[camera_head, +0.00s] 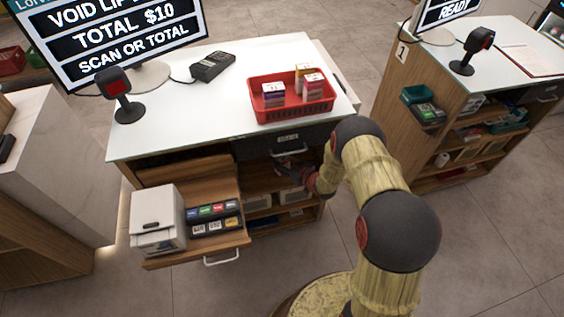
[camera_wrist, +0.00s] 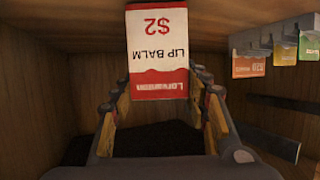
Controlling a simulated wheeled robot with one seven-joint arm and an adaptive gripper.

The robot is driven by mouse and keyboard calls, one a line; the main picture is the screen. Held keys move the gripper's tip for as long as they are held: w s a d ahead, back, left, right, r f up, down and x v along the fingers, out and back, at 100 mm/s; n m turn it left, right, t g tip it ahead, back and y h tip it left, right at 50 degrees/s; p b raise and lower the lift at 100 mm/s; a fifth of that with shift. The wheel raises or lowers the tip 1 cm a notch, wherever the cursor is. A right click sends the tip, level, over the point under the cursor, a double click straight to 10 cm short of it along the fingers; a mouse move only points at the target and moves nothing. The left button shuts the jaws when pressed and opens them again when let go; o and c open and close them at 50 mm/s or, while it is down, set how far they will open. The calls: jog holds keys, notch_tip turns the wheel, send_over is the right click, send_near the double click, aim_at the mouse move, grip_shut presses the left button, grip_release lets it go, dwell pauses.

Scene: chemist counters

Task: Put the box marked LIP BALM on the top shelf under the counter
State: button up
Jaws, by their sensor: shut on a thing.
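The LIP BALM box (camera_wrist: 158,50) is white and red, marked $2, and its lettering is upside down in the wrist view. My gripper (camera_wrist: 157,92) is shut on it, with one finger on each side of its lower part. The box is inside a wooden compartment, with its upper end close to the wooden surface at the top of the view. In the head view my gripper (camera_head: 288,166) reaches into the top shelf space (camera_head: 258,180) under the counter (camera_head: 222,101), below the dark drawer. The box is hidden there. I cannot tell whether it touches the shelf.
A grey rail with coloured tags (camera_wrist: 249,66) is at the right in the wrist view. A pulled-out drawer (camera_head: 190,250) with a printer (camera_head: 157,220) and several cartridges stands left of my arm. A red basket (camera_head: 290,108) with small boxes sits on the counter.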

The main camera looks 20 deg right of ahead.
jog(key=shift+f, duration=0.15)
jog(key=shift+f, duration=0.15)
jog(key=o, duration=1.2)
jog(key=shift+o, duration=0.4)
jog(key=shift+s+d+r, duration=0.1)
jog(key=shift+r, duration=0.25)
jog(key=p+v, duration=0.4)
jog(key=v, duration=0.7)
jog(key=shift+s, duration=0.35)
